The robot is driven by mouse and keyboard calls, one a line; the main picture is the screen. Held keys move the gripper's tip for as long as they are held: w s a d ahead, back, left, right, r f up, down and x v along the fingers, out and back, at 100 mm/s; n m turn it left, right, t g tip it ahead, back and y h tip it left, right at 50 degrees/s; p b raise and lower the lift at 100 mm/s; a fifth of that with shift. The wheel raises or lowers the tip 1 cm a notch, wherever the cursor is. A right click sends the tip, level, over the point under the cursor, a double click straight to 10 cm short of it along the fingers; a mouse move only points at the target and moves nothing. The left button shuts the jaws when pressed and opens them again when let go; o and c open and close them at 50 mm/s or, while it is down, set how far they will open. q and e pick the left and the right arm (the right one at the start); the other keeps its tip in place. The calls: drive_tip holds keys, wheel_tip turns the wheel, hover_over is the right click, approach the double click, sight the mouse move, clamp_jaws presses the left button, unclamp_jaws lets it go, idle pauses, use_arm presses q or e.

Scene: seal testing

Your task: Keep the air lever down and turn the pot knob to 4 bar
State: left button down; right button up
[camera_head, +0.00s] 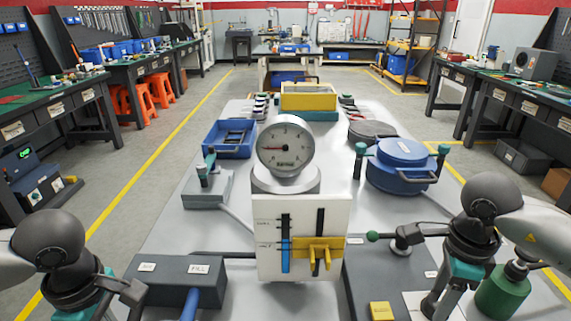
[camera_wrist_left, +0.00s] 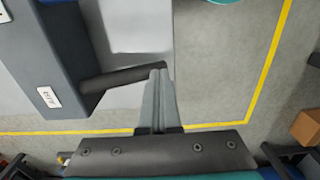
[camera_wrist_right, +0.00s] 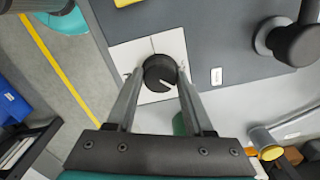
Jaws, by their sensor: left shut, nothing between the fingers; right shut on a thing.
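The air lever (camera_wrist_left: 120,79) is a dark bar sticking out of a dark grey box (camera_wrist_left: 60,45) in the left wrist view. My left gripper (camera_wrist_left: 158,74) is shut and empty, its fingertips at the lever's free end; whether they touch is hard to tell. The pot knob (camera_wrist_right: 158,73) is black with a white mark, on a white plate (camera_wrist_right: 128,55). My right gripper (camera_wrist_right: 155,75) is shut on it, one finger on each side. In the head view the knob is hidden by my right gripper. The round gauge (camera_head: 285,147) faces me, its red-marked needle pointing left.
A white panel (camera_head: 270,215) with blue and yellow markers stands mid-table below the gauge. A blue pot (camera_head: 402,165) and blue tray (camera_head: 230,138) stand farther back.

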drive_tip(key=shift+c, duration=0.7)
drive_tip(key=m, duration=1.2)
drive_tip(key=shift+m, duration=0.3)
drive_tip(key=m, duration=0.3)
drive_tip(key=o, duration=1.6)
drive_tip(key=shift+c, duration=0.2)
